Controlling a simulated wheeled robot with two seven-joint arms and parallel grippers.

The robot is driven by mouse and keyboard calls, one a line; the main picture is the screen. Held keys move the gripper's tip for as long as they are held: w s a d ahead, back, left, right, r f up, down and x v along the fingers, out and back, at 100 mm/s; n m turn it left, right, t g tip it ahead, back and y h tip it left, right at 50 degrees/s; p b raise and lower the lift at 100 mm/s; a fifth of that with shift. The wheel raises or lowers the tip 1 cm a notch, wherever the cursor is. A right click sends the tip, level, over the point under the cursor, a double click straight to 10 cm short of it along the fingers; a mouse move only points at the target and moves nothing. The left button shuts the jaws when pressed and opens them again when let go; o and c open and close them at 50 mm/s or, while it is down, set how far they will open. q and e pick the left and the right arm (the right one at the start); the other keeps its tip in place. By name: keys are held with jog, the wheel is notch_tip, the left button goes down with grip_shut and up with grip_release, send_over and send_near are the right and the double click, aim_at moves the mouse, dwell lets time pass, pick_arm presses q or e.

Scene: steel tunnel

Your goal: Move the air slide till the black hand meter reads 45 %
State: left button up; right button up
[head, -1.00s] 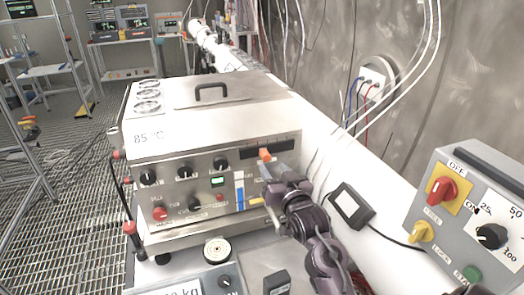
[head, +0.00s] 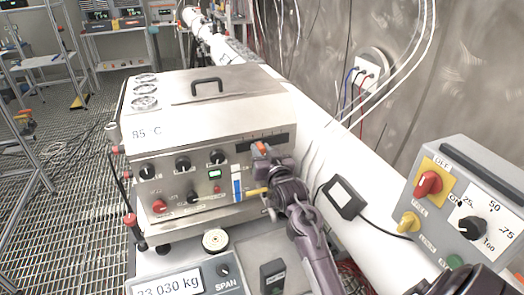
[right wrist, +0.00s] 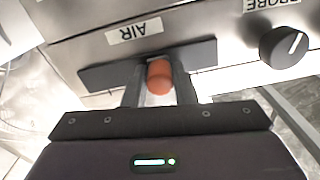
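The air slide is an orange knob (head: 261,149) in a dark slot plate (head: 281,138) on the front of a steel box, near the middle of the slot. In the right wrist view the knob (right wrist: 160,77) sits between my right gripper's fingers (right wrist: 159,86), under an upside-down AIR label (right wrist: 135,31). The fingers look closed against its sides. In the head view my right gripper (head: 263,158) reaches the knob from below. The black hand meter (head: 343,197) lies on the white surface to the right; its reading is not legible.
The steel box (head: 205,110) carries several knobs and a green display (head: 214,174). A grey switch box (head: 470,205) with red and yellow switches stands at the right. A scale display (head: 168,287) is at the bottom. Cables hang by the wall.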

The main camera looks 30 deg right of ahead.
grip_shut()
jog(key=shift+a, duration=0.1)
jog(key=o, duration=0.5)
grip_release()
pick_arm(q)
jog(key=shift+s, duration=0.35)
pick_arm(e)
jog(key=shift+s+a+f, duration=0.1)
jog(key=shift+s+f, duration=0.05)
jog(key=shift+s, duration=0.2)
pick_arm(q)
notch_tip(320, 180, down, 3)
jog(key=b, duration=0.3)
jog(key=shift+w, duration=0.1)
pick_arm(e)
jog(key=v, duration=0.7)
